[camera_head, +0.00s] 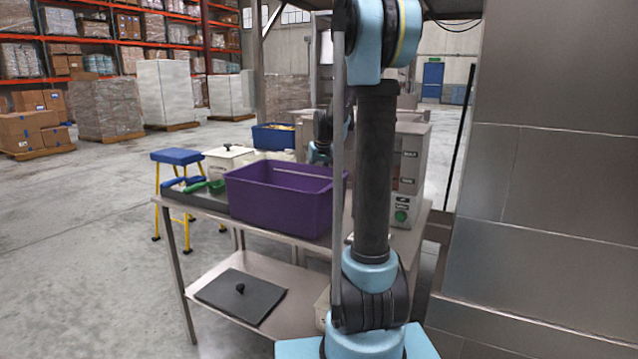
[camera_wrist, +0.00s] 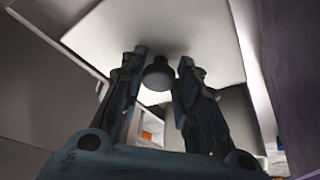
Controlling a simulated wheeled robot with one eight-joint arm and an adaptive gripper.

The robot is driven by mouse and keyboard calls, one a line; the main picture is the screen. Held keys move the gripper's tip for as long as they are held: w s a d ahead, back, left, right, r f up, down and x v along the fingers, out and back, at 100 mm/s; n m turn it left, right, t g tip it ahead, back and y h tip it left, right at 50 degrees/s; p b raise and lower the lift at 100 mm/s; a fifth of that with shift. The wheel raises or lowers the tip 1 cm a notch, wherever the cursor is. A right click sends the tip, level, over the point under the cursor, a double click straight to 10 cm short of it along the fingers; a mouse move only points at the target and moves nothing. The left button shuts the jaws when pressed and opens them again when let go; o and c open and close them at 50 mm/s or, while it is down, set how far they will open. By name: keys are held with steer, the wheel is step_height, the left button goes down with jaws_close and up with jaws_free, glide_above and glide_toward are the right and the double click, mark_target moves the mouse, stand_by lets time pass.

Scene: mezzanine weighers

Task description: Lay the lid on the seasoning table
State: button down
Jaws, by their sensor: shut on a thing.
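My gripper (camera_wrist: 163,62) is shut on the dark round knob of a pale lid (camera_wrist: 205,35). The plate of the lid spreads beyond the fingertips in the wrist view. In the head view my arm and a purple bin hide my gripper and this lid. The steel table (camera_head: 300,241) stands in front of me, with an upper top and a lower shelf. A dark grey lid (camera_head: 262,301) with a black knob lies flat on the lower shelf. A white box (camera_head: 223,162) with a black knob on top stands at the back of the table.
The purple bin (camera_head: 280,207) takes up the table's middle. A grey tray with a green scoop (camera_head: 216,187) lies to its left. A blue bin (camera_head: 272,137) is behind, and a weigher (camera_head: 408,170) stands right. A blue-topped stool (camera_head: 177,156) stands beyond the table.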

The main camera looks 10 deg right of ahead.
steer(key=shift+f, duration=0.7)
steer(key=c, duration=1.2)
jaws_free()
steer(key=v, duration=1.2)
steer(key=shift+d, duration=0.1)
